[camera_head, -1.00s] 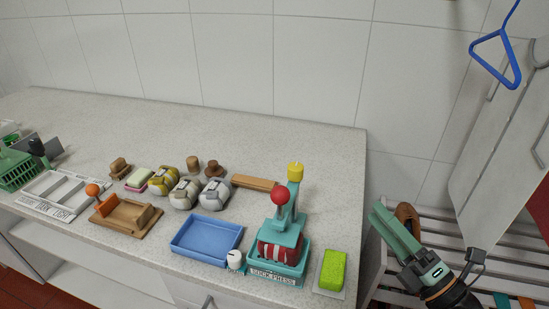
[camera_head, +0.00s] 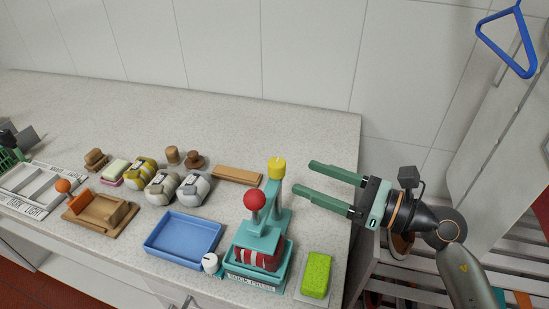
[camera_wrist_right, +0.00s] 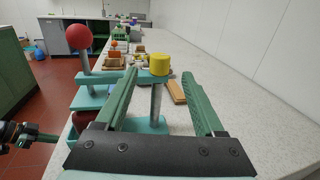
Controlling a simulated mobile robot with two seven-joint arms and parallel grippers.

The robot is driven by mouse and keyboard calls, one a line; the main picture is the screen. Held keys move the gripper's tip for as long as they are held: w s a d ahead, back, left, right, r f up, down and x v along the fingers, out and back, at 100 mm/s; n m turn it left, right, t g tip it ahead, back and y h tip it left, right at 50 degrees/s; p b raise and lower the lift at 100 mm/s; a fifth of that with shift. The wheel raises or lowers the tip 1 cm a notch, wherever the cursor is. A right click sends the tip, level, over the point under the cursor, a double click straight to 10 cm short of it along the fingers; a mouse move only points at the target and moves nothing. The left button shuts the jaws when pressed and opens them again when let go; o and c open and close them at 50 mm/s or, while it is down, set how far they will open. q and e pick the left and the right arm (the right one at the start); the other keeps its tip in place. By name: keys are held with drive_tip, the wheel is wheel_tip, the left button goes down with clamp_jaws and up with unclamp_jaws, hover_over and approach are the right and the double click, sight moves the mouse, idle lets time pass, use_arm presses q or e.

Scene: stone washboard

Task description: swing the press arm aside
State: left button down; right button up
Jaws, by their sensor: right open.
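The teal sock press (camera_head: 259,277) stands near the counter's front right corner. Its press arm (camera_head: 268,205) carries a red ball knob (camera_head: 254,201) at the near end and a yellow cap (camera_head: 277,167) over the post at the back. A red and white striped bundle (camera_head: 258,259) sits under the press plate. My right gripper (camera_head: 310,179) is open, its fingers pointing left toward the yellow-capped post with a gap between. In the right wrist view the yellow cap (camera_wrist_right: 160,64) and post show between the fingers (camera_wrist_right: 160,85), beyond them, with the red knob (camera_wrist_right: 78,36) to the left.
A green sponge (camera_head: 316,274) lies right of the press. A blue tray (camera_head: 184,238) and a small white knob (camera_head: 211,262) are at its left. A wooden block (camera_head: 238,175) lies behind. A slatted rack (camera_head: 420,290) stands beyond the counter's right edge.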

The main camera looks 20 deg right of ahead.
sight(275, 161)
drive_tip(key=p+x, duration=0.2)
drive_tip(key=x, duration=0.6)
drive_tip(key=shift+w+a, duration=0.1)
drive_tip(key=shift+a, duration=0.05)
clamp_jaws()
idle(0.3)
idle(0.8)
